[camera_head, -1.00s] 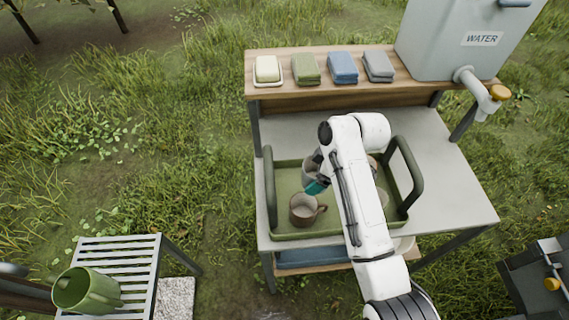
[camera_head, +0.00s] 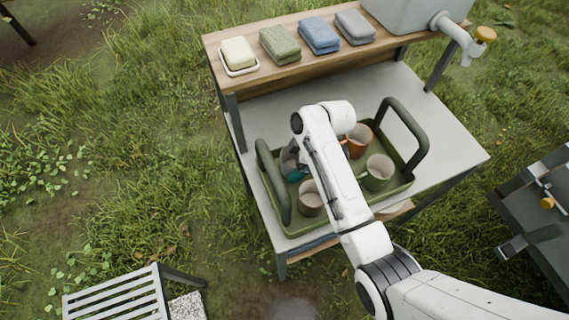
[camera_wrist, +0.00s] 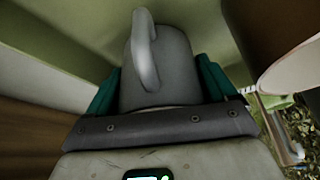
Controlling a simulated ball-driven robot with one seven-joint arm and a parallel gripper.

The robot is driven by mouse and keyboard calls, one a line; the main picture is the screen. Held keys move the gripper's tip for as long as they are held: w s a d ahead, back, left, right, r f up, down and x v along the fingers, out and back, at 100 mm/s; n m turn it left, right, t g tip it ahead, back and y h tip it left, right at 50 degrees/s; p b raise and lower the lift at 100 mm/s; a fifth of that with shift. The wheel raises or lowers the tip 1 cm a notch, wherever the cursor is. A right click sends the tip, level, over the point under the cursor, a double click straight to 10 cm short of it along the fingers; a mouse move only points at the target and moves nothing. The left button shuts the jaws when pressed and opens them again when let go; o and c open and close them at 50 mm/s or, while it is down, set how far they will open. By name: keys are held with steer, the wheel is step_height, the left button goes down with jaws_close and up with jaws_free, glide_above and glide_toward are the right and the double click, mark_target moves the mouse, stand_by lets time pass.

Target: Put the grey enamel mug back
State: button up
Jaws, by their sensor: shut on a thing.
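My gripper (camera_head: 296,174) has its teal fingers shut on the grey enamel mug (camera_wrist: 158,60). In the wrist view the mug stands between the two fingers with its handle towards the camera. In the head view a little of the grey mug (camera_head: 288,160) shows at the left inner side of a green carrier tray (camera_head: 273,212) with two tall handles. The mug seems to be down inside the tray; whether it touches the tray floor cannot be told. My arm hides the middle of the tray.
A brown mug (camera_head: 310,199), an orange mug (camera_head: 358,141) and a green mug (camera_head: 378,174) stand in the tray. The tray sits on a grey table (camera_head: 440,150). A wooden shelf (camera_head: 290,75) behind holds soap (camera_head: 239,53) and folded cloths. A slatted bench (camera_head: 115,298) is at lower left.

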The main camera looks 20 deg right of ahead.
steer(key=shift+d+f, duration=0.1)
steer(key=shift+f, duration=0.25)
steer(key=shift+d+r, duration=0.1)
steer(key=o, duration=1.1)
steer(key=shift+c, duration=0.2)
steer(key=b+v, duration=0.1)
steer(key=v, duration=1.1)
